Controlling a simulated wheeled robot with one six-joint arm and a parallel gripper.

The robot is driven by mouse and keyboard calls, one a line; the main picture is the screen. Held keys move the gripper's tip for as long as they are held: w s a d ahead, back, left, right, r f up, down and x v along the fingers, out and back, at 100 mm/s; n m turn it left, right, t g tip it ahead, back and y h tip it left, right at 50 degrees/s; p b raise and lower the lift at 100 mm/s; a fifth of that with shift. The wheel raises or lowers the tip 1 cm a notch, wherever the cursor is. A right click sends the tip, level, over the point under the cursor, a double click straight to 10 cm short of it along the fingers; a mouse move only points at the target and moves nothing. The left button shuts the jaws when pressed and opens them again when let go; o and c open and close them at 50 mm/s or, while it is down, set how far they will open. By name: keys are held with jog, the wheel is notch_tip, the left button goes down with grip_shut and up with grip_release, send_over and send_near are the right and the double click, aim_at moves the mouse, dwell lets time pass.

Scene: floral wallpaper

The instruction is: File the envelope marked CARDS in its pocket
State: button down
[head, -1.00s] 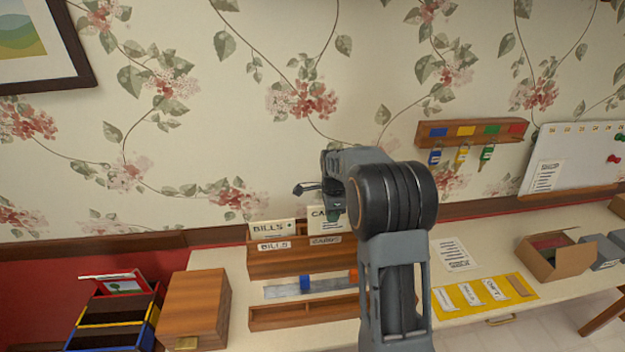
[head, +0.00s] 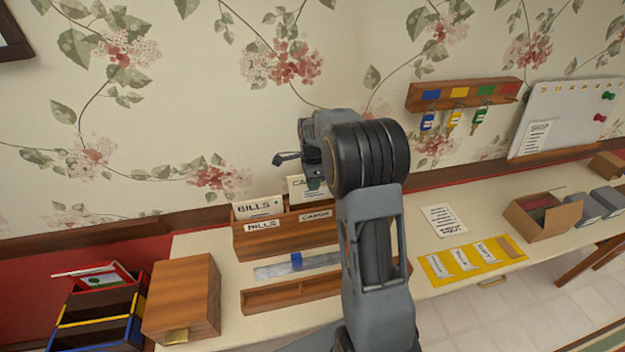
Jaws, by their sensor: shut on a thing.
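The wooden letter holder (head: 275,240) stands on the desk against the wall, with a left pocket labelled BILLS and a right pocket labelled CARDS. A BILLS envelope (head: 258,207) stands in the left pocket. The CARDS envelope (head: 300,186) is upright at the right pocket, its top higher than the BILLS envelope. My gripper (head: 313,184) is over the right pocket, shut on the CARDS envelope at its top. My arm hides the envelope's right part. I cannot tell how deep its lower edge sits in the pocket.
In front of the holder are a ruler (head: 272,270) and a long wooden tray (head: 290,294). A wooden box (head: 183,298) stands left. A yellow mat (head: 447,265), a paper (head: 443,220) and an open carton (head: 540,225) lie right. A key rack (head: 462,96) hangs above.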

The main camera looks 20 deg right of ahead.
aim_at(312, 194)
jog(key=shift+f, duration=0.3)
dwell(0.4)
jog(key=shift+f+b, duration=1.85)
jog(key=shift+f, duration=0.65)
jog(key=c, duration=1.1)
grip_release()
jog(key=shift+c, duration=0.2)
notch_tip(312, 194, up, 14)
jog(key=shift+f+b, duration=0.1)
jog(key=shift+b, duration=0.6)
